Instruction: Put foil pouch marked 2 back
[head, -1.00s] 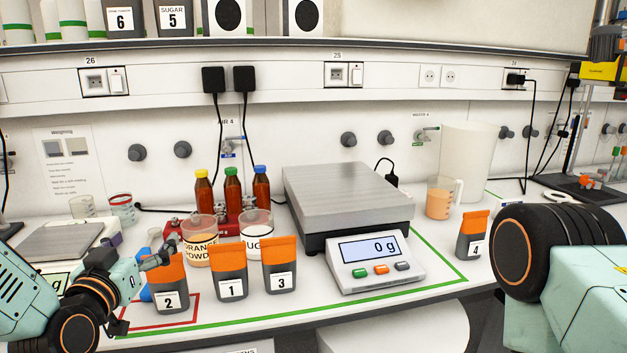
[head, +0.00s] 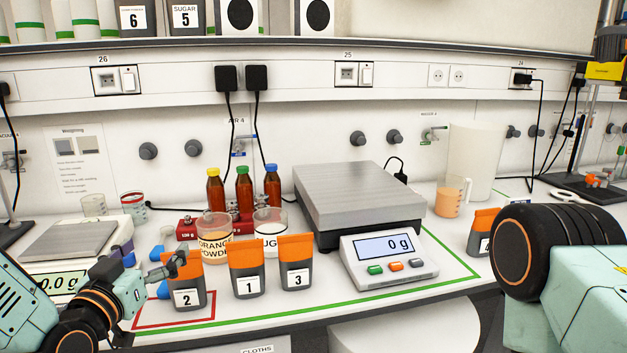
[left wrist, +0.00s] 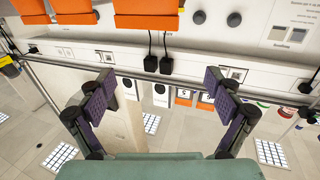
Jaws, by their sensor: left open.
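The foil pouch marked 2 (head: 187,298), grey with an orange top, stands upright on the bench at the left end of a row of pouches, by the red outline (head: 148,325). My left gripper (head: 172,267) is open beside its upper left, with the fingertips overlapping the pouch's top in the head view. I cannot tell whether they touch. In the left wrist view the open purple-padded fingers (left wrist: 158,100) have nothing between them. Orange pouch tops show there at the upper edge. My right arm shows, but its gripper is out of view.
Pouches 1 (head: 247,283) and 3 (head: 296,277) stand close to the right. Two beakers and several capped bottles (head: 243,190) are behind. A large scale (head: 359,203) reads 0 g. Pouches 6 (head: 134,18) and 5 (head: 186,17) are on the shelf. Pouch 4 (head: 484,224) is partly hidden.

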